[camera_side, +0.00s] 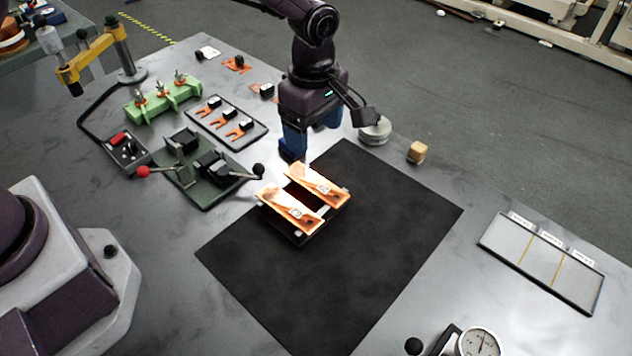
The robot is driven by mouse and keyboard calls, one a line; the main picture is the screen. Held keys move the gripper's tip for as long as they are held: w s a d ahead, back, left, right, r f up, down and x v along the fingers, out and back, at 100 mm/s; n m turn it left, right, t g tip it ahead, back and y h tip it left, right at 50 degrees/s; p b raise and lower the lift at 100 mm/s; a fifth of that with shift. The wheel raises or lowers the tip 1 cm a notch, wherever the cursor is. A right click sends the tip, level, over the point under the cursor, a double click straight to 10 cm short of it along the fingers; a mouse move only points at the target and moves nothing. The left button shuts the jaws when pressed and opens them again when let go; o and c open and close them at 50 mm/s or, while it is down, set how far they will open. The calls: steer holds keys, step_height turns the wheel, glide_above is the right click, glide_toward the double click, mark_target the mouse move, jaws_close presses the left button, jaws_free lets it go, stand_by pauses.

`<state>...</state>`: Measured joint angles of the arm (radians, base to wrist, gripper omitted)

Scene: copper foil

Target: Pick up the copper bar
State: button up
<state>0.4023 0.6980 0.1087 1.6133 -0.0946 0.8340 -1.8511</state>
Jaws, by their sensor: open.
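Two bright copper bars lie side by side on a small dark holder (300,238) on the black mat (330,285). The nearer copper bar (289,207) and the farther copper bar (318,184) each carry a small pale label and are separated by a dark gap. I cannot tell which one the task names. My gripper (306,144) points down with blue fingers, open and with nothing visible between them. It is just behind the bars' far end in the picture; its exact height above the table is unclear. The far finger is partly hidden.
A green clamp fixture with levers (200,168) stands left of the bars. A tray of copper pieces (226,122) is behind it. The mat's right and front parts are clear.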

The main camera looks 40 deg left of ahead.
mark_target(316, 183)
step_height(316, 183, down, 11)
steer(key=shift+w+d+f, duration=0.1)
steer(key=shift+d, duration=0.05)
stand_by(0.4)
steer(key=c, duration=1.1)
steer(key=shift+c, duration=0.2)
